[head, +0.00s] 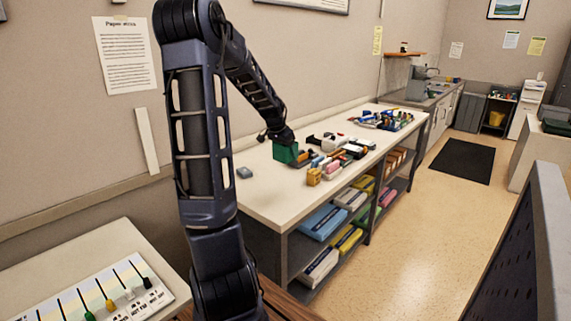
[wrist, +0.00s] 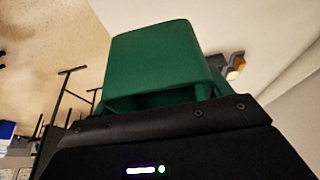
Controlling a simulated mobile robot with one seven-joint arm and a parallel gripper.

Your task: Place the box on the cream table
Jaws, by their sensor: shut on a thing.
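A green box (head: 285,152) is at the end of my arm, at the near part of the long cream table (head: 262,196). It fills the middle of the wrist view (wrist: 160,62), close against my gripper (wrist: 160,118). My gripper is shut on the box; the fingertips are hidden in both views. In the head view the box appears over the tabletop. I cannot tell whether its underside touches the table.
Several small coloured items (head: 335,158) crowd the table just right of the box. Bare tabletop shows at the near end. Shelves below hold coloured packages (head: 322,222). A panel with coloured sliders (head: 112,298) is at lower left.

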